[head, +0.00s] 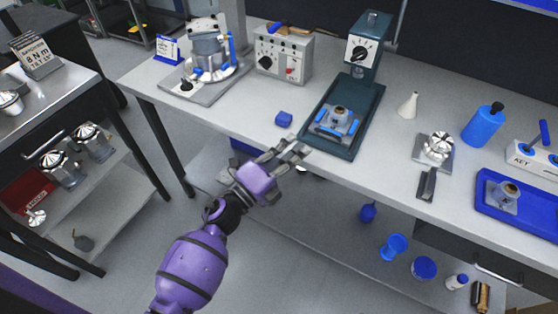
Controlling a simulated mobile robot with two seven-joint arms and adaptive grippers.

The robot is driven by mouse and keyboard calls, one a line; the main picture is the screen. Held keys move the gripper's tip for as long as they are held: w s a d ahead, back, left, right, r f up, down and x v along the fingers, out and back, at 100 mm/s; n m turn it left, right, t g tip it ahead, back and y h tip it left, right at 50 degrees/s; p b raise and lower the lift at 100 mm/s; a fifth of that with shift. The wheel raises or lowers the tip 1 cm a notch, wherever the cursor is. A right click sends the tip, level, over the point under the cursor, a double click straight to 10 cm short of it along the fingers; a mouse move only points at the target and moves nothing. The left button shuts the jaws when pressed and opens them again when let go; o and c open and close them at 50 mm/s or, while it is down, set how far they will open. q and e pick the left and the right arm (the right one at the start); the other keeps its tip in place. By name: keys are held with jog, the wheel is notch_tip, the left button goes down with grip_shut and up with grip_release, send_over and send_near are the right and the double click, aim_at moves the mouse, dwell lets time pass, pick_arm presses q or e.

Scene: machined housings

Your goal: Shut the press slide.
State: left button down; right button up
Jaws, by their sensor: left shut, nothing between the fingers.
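The teal press (371,48) stands on the bench at upper middle, with a dial on its head. Its dark teal base or slide (322,146) reaches forward to the bench's front edge. On it, in front of the press head, lies a metal part (340,112) in a fixture with blue bars (335,128). My left gripper (297,148) is shut and empty. Its fingertips are close to the front left corner of the teal slide; I cannot tell if they touch it. My right gripper is not in view.
Right of the press are a white cone (408,105), a metal part (438,147), a blue bottle (482,126) and a blue tray (488,205).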

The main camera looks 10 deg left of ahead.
aim_at(316, 130)
pick_arm(q)
jog(key=x, duration=0.4)
jog(key=shift+w+d+p, duration=0.15)
jog(key=shift+w+p, duration=0.05)
jog(key=shift+p, duration=0.15)
jog(key=shift+w, duration=0.1)
jog(key=w, duration=0.1)
jog(key=w+d+b, duration=0.1)
jog(key=w, duration=0.1)
jog(key=shift+f, duration=0.15)
jog(key=shift+w+d, duration=0.15)
jog(key=shift+w, duration=0.2)
jog(key=shift+s, duration=0.1)
